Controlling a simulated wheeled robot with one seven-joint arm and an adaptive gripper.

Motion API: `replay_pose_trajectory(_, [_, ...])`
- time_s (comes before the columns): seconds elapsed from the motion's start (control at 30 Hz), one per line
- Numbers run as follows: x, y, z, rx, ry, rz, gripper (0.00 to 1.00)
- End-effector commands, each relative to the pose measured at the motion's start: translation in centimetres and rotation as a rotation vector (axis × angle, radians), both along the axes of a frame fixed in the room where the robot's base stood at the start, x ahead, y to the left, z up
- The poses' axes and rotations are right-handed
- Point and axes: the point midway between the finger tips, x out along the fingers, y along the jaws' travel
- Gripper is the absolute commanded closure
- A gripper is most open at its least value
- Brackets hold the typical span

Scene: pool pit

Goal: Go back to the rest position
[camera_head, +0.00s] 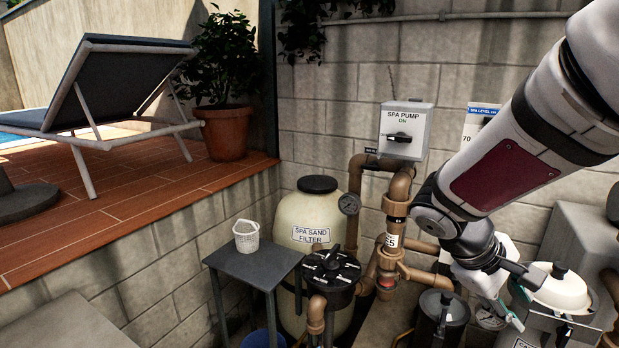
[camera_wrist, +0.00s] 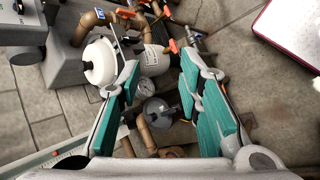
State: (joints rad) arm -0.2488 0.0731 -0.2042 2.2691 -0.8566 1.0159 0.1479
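My gripper (camera_head: 505,312) is at the lower right of the head view, at the end of my white arm, in front of the pump and filter equipment. In the wrist view my gripper (camera_wrist: 162,105) shows two teal-padded fingers spread wide apart. Nothing is held between them. Past the fingers, a dark round lid (camera_wrist: 160,112), a pressure gauge (camera_wrist: 148,86) and brown pipes lie below.
A grey side table (camera_head: 255,265) carries a white basket (camera_head: 246,236). Behind stand the spa sand filter (camera_head: 310,215), a black-lidded valve (camera_head: 331,268), brown pipes (camera_head: 396,207) and the spa pump switch box (camera_head: 405,128). A white-lidded tank (camera_head: 560,290) is close to my gripper.

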Motion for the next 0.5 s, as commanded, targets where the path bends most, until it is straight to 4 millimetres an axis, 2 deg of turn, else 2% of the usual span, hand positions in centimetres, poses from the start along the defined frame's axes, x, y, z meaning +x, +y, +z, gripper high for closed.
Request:
replay_pose_trajectory(0.03, [-1.2, 0.6, 0.8, 0.063, -0.046, -0.032, 0.68])
replay_pose_trajectory(0.2, [-4.7, 3.5, 2.6, 0.270, -0.181, -0.125, 0.68])
replay_pose_trajectory(0.5, [-9.7, 9.5, 6.0, 0.604, -0.435, -0.221, 0.68])
